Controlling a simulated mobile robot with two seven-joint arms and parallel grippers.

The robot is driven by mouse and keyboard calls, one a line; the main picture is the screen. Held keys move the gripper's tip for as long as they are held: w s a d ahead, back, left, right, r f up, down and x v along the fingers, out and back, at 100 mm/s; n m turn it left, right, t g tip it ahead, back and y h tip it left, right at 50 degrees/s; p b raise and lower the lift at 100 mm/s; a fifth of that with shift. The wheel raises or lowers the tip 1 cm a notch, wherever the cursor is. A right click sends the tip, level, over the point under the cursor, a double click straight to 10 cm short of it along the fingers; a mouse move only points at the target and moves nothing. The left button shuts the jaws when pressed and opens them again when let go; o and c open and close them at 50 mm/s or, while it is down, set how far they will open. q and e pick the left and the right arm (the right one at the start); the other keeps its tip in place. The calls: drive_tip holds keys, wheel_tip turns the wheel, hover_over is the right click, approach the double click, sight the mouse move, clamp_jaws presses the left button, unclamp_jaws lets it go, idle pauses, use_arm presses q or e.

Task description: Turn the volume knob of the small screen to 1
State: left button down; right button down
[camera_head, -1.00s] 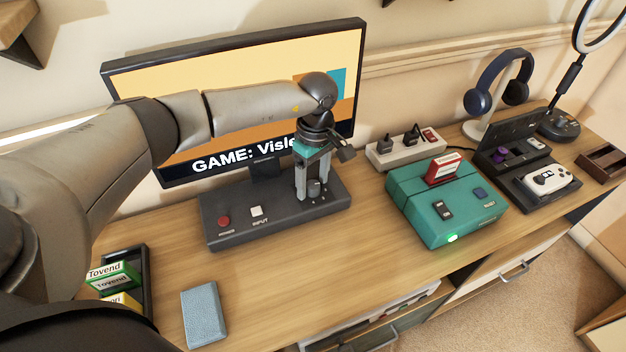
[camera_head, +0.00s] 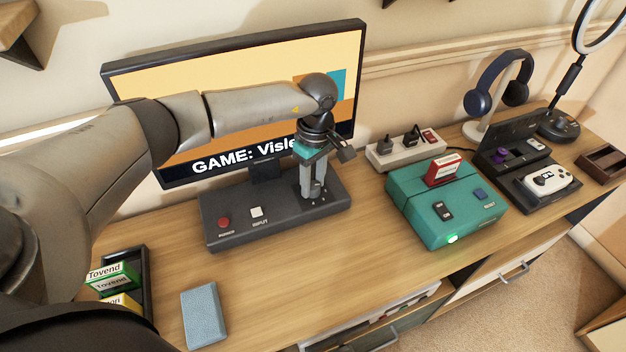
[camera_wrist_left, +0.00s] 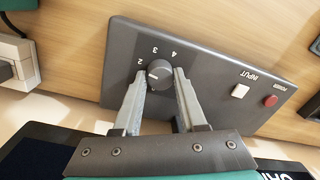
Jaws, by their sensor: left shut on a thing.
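The screen (camera_head: 235,100) shows "GAME: Visle" in the head view, partly covered by my left arm. Its dark control base (camera_head: 235,210) stands on the desk below it. The round dark volume knob (camera_wrist_left: 159,73) is on the base, with numbers 2, 3 and 4 visible around it. A 1 is not visible. The knob's pale mark points roughly left in the wrist view, below the 2; its exact setting is hard to tell. My left gripper (camera_head: 313,195) points down and is shut on the knob, one finger on each side (camera_wrist_left: 159,78). My right gripper is not in view.
A red power button (camera_head: 223,222) and white input button (camera_head: 257,211) sit on the base's left part. Clear desk lies in front of the base.

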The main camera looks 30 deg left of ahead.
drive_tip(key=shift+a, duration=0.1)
use_arm(q)
drive_tip(key=n+p, duration=0.1)
drive_tip(key=n, duration=0.2)
drive_tip(key=shift+r+n, duration=0.1)
drive_tip(key=shift+n, duration=0.2)
drive_tip(key=n, duration=0.2)
drive_tip(key=shift+n+p, duration=0.3)
drive_tip(key=shift+p, duration=0.1)
drive_tip(key=n+p, duration=0.1)
drive_tip(key=n, duration=0.2)
drive_tip(key=shift+n, duration=0.4)
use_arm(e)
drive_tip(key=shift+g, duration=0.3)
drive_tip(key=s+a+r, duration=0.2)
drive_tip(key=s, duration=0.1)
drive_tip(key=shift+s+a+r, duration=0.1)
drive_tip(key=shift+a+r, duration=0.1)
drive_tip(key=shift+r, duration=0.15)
use_arm(q)
drive_tip(key=shift+h, duration=0.3)
